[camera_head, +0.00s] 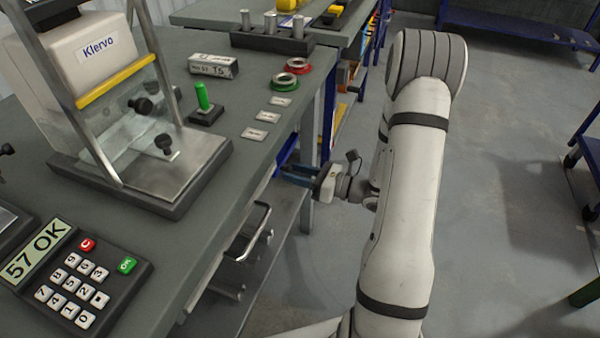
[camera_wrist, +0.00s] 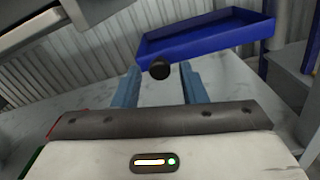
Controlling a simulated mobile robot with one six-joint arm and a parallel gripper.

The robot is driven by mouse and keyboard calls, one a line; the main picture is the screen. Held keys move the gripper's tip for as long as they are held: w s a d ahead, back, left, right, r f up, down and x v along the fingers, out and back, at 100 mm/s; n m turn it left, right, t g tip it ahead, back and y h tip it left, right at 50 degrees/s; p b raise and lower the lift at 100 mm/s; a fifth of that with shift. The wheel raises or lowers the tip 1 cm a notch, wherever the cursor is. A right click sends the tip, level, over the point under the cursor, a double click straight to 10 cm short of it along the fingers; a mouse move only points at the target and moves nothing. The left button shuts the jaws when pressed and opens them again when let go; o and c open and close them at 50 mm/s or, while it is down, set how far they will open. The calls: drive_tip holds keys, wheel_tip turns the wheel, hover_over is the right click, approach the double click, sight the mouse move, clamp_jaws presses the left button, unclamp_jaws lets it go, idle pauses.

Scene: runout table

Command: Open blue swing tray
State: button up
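The blue swing tray (camera_wrist: 215,38) shows in the wrist view as a shallow blue tray with raised rims, under the grey table top. A round black knob (camera_wrist: 160,70) is at its near left corner. In the head view a bit of blue, likely the tray (camera_head: 287,149), shows beneath the table edge, mostly hidden. My gripper (camera_wrist: 161,74) is open, its two blue fingers apart. The knob appears between the fingertips, with a gap on each side; its exact depth is hard to tell. In the head view my gripper (camera_head: 297,174) is beside the table edge, pointing left.
The table top (camera_head: 222,120) overhangs the tray area. A metal bar handle (camera_head: 262,232) sticks out below the edge nearer the front. A table leg (camera_head: 307,150) stands close to the gripper. The floor (camera_head: 490,200) to the right is mostly open.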

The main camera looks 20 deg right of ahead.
clamp_jaws()
drive_tip(key=shift+s+g, duration=0.1)
drive_tip(key=shift+g, duration=0.2)
